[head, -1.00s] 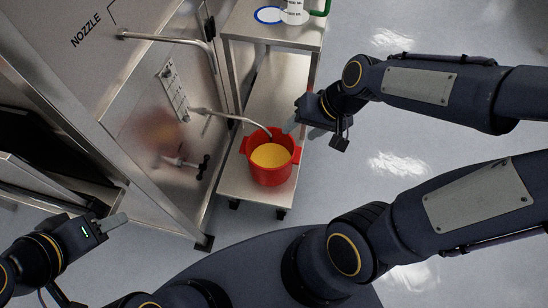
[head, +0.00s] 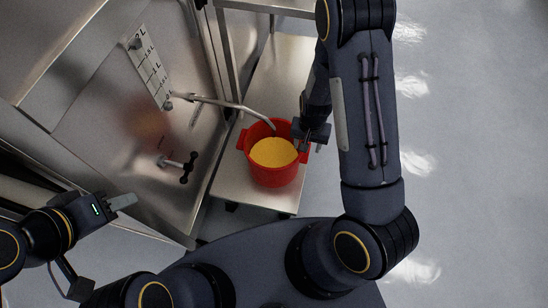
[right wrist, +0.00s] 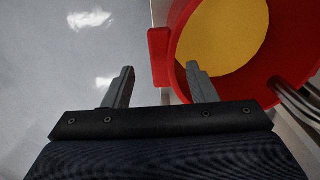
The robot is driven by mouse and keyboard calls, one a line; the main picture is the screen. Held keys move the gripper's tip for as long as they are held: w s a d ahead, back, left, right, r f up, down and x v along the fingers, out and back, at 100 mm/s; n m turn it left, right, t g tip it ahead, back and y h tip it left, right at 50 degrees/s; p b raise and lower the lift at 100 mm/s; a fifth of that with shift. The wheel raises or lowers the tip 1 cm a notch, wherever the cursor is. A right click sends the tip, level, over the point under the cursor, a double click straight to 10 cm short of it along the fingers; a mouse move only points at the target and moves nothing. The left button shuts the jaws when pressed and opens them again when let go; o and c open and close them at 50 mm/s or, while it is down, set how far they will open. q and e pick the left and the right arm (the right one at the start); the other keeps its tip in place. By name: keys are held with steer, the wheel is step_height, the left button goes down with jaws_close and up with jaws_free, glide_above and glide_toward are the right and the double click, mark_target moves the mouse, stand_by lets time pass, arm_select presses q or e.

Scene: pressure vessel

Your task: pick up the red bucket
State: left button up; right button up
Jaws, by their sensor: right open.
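The red bucket (head: 272,178) stands upright on the lower shelf of a metal cart, with yellow contents (head: 272,152) inside and a tab handle on each side. In the right wrist view the bucket (right wrist: 245,90) fills the upper right, and its near tab (right wrist: 158,57) lies ahead of the gap between my fingers. My right gripper (right wrist: 161,82) is open and empty. In the head view my right gripper (head: 311,146) is at the bucket's right handle, partly hidden by its own arm. My left gripper (head: 122,202) is far left of the bucket; its finger gap is not visible.
A bent metal pipe (head: 218,102) runs from the vessel panel to above the bucket. A black-handled valve (head: 182,165) sticks out of the panel on the left. The cart shelf (head: 272,85) is bare behind the bucket. Open grey floor (head: 470,150) lies to the right.

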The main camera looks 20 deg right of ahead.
steer(key=f+b, duration=0.1)
steer(key=f, duration=0.4)
steer(key=shift+w+b, duration=0.2)
steer(key=shift+b, duration=0.2)
steer(key=shift+r, duration=0.1)
jaws_close()
